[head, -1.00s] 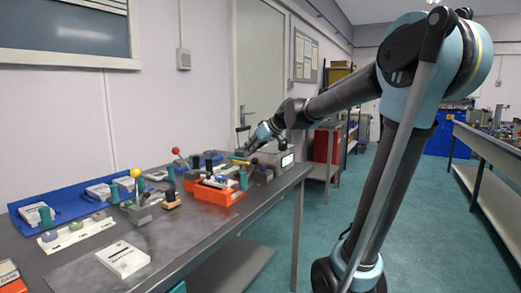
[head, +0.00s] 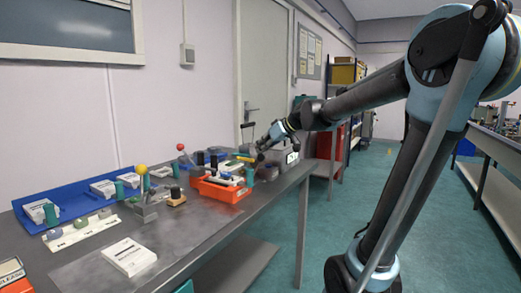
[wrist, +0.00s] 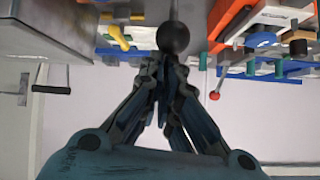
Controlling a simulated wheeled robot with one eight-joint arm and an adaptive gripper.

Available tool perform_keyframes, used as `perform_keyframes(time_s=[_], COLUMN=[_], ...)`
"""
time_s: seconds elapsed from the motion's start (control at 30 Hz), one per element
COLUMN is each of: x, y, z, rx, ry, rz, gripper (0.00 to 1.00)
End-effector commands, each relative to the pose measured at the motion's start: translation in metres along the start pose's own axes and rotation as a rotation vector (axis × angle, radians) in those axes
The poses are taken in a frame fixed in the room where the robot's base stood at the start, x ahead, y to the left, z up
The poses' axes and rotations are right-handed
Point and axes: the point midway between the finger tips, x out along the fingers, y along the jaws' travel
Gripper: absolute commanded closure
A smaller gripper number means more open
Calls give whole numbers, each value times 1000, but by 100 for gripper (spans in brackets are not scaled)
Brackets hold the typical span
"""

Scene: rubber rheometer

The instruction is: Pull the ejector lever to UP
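In the wrist view a black ball knob (wrist: 173,37) on a thin rod stands right at the tips of my gripper (wrist: 168,62). It may be the ejector lever; no label is readable. The two fingers lean together toward the knob, with a narrow gap between them. I cannot tell whether they touch or clasp it. In the head view my gripper (head: 262,151) is low over the far end of the bench, beside a grey box (head: 284,154) with a small display. The knob cannot be made out there.
An orange tray (head: 222,192) of parts sits left of my gripper. Red-knobbed (head: 180,147) and yellow-knobbed (head: 141,169) levers stand farther left. A blue tray (head: 75,200) lies along the wall. The bench front (head: 190,232) is mostly clear; open floor lies to the right.

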Motion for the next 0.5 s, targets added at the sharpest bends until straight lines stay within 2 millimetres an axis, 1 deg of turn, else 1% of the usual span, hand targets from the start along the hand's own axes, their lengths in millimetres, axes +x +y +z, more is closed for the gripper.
perform_keyframes(time_s=[0.03,0.17,0.27,0.43,0.47,0.5], x=[0,1,3,8,7,0], y=[-1,-1,-2,-3,-4,-3], z=[4,0,-11,-34,-37,-34], rx=[-3,-2,-3,-1,-1,1], ry=[-7,-7,-6,-3,-3,-3], rz=[0,0,-1,0,0,2], gripper=[100,100,100,100,100,100])
